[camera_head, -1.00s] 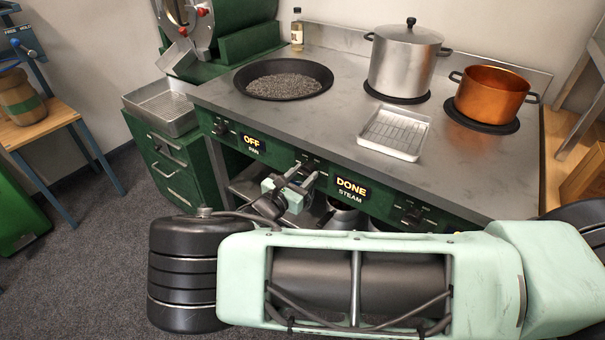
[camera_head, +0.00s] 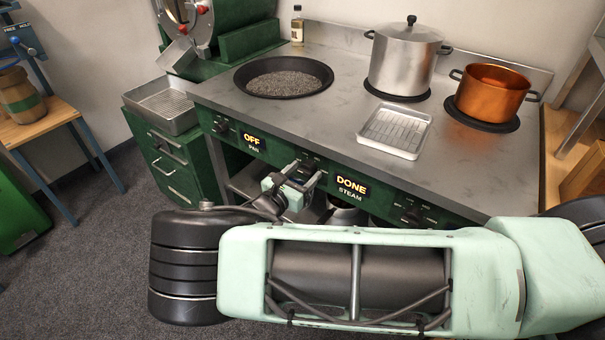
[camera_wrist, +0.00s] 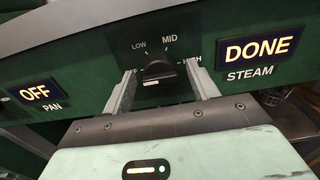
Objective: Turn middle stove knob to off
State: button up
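The middle stove knob (camera_wrist: 160,69) is dark and round, on the green front panel under the LOW, MID and HIGH marks. The off mark at its left is mostly hidden by a finger, and I cannot tell clearly where the knob points. My gripper (camera_wrist: 160,74) is open, with one finger on each side of the knob. A gap seems to show on both sides, wider at the right. In the head view my gripper (camera_head: 307,170) is at the front panel between the OFF PAN display (camera_head: 252,141) and the DONE STEAM display (camera_head: 352,187), and mostly hides the knob.
Another knob (camera_head: 221,127) is at the panel's left and one (camera_head: 411,215) at its right. On the stove (camera_head: 335,105) stand a black pan (camera_head: 324,73), a steel pot (camera_head: 402,65), a copper pot (camera_head: 490,100) and a rack tray (camera_head: 407,153).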

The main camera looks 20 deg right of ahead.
jog(key=shift+s+a, duration=0.1)
jog(key=shift+a, duration=0.05)
jog(key=b+v, duration=0.2)
jog(key=v, duration=1.5)
jog(key=shift+r, duration=0.1)
